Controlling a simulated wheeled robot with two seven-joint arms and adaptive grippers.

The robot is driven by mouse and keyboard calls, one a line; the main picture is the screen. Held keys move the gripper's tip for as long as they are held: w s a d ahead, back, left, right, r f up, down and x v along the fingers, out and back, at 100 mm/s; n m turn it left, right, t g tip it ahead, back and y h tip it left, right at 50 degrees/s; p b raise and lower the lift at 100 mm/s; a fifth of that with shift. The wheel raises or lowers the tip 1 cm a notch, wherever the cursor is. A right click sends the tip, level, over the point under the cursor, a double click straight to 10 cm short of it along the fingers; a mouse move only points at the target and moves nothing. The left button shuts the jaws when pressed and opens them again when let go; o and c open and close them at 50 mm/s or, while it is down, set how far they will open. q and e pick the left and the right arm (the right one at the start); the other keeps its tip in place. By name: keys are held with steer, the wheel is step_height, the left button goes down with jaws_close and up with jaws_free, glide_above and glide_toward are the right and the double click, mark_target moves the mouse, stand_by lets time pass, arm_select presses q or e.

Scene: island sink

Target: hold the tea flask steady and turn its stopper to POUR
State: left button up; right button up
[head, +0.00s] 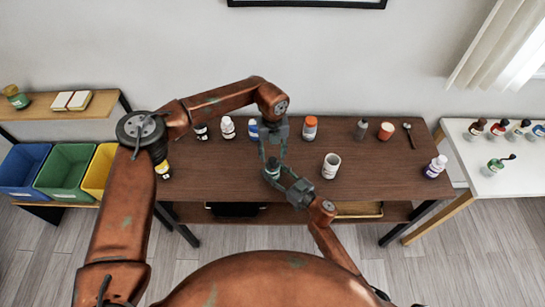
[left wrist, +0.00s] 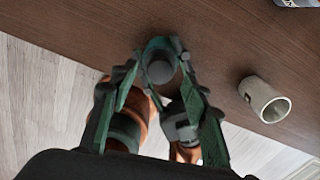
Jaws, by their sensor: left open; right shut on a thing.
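The tea flask (head: 271,171) stands near the front middle of the brown table, small and partly hidden by my grippers. In the left wrist view the flask (left wrist: 157,46) is teal with a dark grey round stopper (left wrist: 160,70), seen from above. My left gripper (head: 273,155) points down over the flask; in the left wrist view its open fingers (left wrist: 156,78) lie on either side of the stopper. I cannot tell whether they touch it. My right gripper (head: 279,174) comes from the front right and is shut on the flask. No POUR mark is readable.
A pale cup (head: 331,166) stands right of the flask. Several bottles line the back, including an orange-capped one (head: 310,128). A purple-labelled bottle (head: 435,167) stands at the right end. The table (head: 375,175) is clear right of the cup.

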mark_target(273, 162)
arm_select(q)
steer(key=shift+f, duration=1.2)
steer(key=shift+c, duration=0.4)
steer(key=c, duration=1.1)
